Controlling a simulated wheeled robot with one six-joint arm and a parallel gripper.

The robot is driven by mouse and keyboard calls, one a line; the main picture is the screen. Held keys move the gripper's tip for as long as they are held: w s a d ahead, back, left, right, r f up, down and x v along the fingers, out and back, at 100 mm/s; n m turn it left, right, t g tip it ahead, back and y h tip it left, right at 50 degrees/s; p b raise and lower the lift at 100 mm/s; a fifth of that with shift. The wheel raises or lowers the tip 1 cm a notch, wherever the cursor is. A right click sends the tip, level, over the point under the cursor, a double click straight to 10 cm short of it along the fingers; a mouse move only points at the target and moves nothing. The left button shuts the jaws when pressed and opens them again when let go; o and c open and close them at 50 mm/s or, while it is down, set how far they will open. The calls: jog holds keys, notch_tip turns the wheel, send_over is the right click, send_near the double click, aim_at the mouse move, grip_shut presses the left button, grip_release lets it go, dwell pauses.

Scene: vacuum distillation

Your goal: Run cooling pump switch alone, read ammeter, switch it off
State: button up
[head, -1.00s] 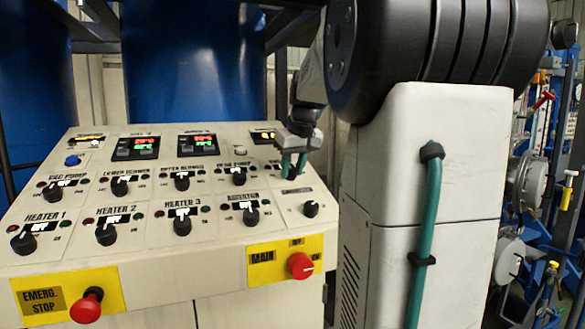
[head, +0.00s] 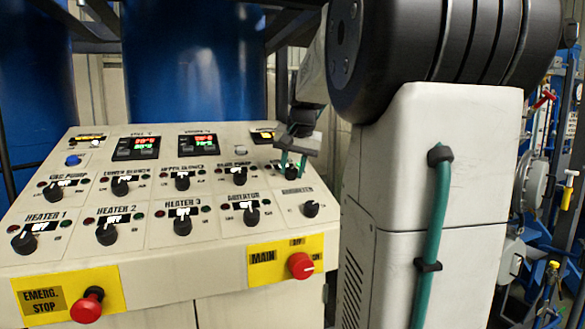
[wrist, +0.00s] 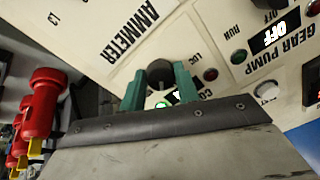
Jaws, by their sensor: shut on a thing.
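The control panel (head: 150,255) fills the left of the head view. My gripper (head: 294,162) is at the switch at the right end of its upper knob row. In the wrist view, my gripper's teal fingers (wrist: 159,88) are shut on the dark switch knob (wrist: 160,71). The switch's label is mostly covered, with only its first letters showing. A green glow and part of a white display show between the fingers, but the display's text is hidden. The ammeter label (wrist: 138,28) is beside it; the ammeter selector knob (head: 311,209) is below my gripper in the head view.
The gear pump switch display (wrist: 275,37) reads OFF. A small display (head: 265,135) at the panel's top right is partly hidden and unreadable. The red main switch (head: 301,265) and emergency stop (head: 86,305) are along the front. Red handles (wrist: 42,103) show beyond the panel.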

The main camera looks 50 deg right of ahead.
jog(key=shift+m, duration=1.9)
jog(key=o, duration=1)
jog(key=shift+c, duration=0.2)
jog(key=v, duration=0.7)
jog(key=shift+a+r, duration=0.2)
jog(key=shift+r, duration=0.2)
